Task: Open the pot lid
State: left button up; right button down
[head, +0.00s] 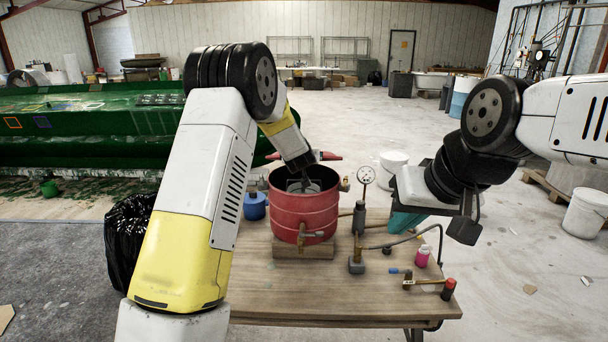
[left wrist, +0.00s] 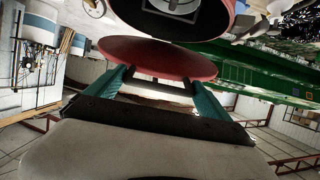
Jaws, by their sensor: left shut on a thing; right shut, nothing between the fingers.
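The red pot (head: 300,214) stands on a wooden block on the table. Its top is uncovered and a pale container (head: 304,187) shows inside. The red lid (head: 329,156) is off the pot, above and behind its rim, partly hidden by my left arm. My left gripper is shut on the lid. In the left wrist view, the lid (left wrist: 150,57) lies across the teal fingers of the left gripper (left wrist: 158,82), with the pot's open mouth (left wrist: 188,14) beyond it. My right gripper (head: 402,226) is shut and empty, pointing down at the table's right side.
On the wooden table (head: 290,292) are a pressure gauge (head: 366,176) with its hose, a pink bottle (head: 423,257), a blue container (head: 254,206) and a red-handled tool (head: 448,289). A black bin bag (head: 128,235) stands at left. The front left tabletop is clear.

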pick_arm(q)
jog(key=w+r, duration=0.1)
jog(key=r, duration=0.1)
jog(key=w+r, duration=0.1)
jog(key=r, duration=0.1)
jog(key=w+r, duration=0.1)
jog(key=r, duration=0.1)
jog(key=shift+w+d+r, duration=0.1)
jog(key=shift+w+r, duration=0.1)
jog(key=shift+w, duration=0.05)
jog(key=o, duration=1.8)
jog(key=shift+f, duration=0.2)
jog(key=v, duration=0.8)
